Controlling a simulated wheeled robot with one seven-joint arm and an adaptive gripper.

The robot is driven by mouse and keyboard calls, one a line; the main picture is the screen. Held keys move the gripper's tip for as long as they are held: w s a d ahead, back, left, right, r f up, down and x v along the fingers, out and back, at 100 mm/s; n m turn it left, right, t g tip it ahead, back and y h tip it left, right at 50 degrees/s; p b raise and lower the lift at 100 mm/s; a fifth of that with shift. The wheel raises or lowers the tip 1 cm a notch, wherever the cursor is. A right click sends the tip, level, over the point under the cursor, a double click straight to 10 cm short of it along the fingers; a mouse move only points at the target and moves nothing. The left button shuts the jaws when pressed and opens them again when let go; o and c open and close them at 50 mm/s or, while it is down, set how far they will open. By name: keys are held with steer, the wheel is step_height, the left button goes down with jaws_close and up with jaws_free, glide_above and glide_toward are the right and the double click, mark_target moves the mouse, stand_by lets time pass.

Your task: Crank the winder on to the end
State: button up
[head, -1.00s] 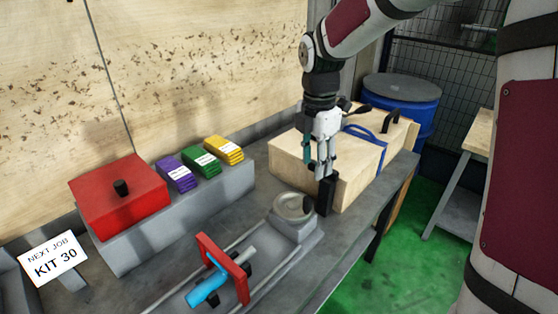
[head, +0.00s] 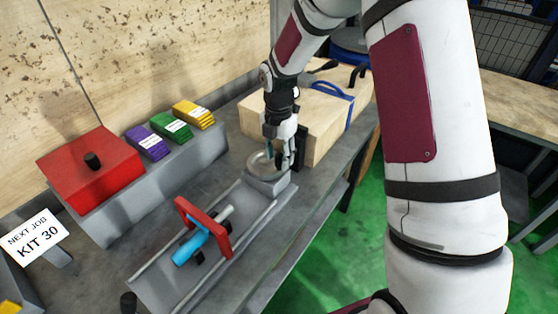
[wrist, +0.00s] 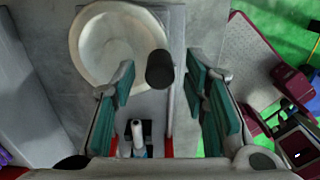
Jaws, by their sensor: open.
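The winder is a pale round dish-like wheel (head: 258,164) on a grey block at the far end of a grey slide. Its upright black crank handle (head: 301,150) stands on the wheel's right side. My gripper (head: 278,155) is low over the wheel, with its fingers beside the handle in the head view. In the wrist view the wheel (wrist: 88,45) is at upper left. The round black end of the handle (wrist: 160,69) shows in the gap between my open teal-padded fingers (wrist: 165,95). I cannot tell whether a pad touches it.
A red frame (head: 187,211) with a blue and grey cylinder (head: 190,248) sits on the slide (head: 165,285). A wooden box with a blue strap (head: 315,120) is close behind the handle. A red box (head: 90,168) and purple, green and yellow packs stand left.

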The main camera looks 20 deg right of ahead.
steer(key=shift+f, duration=1.15)
jaws_close()
steer(key=shift+s+a+m, duration=0.1)
steer(key=shift+a+m, duration=0.05)
steer(key=shift+m, duration=0.15)
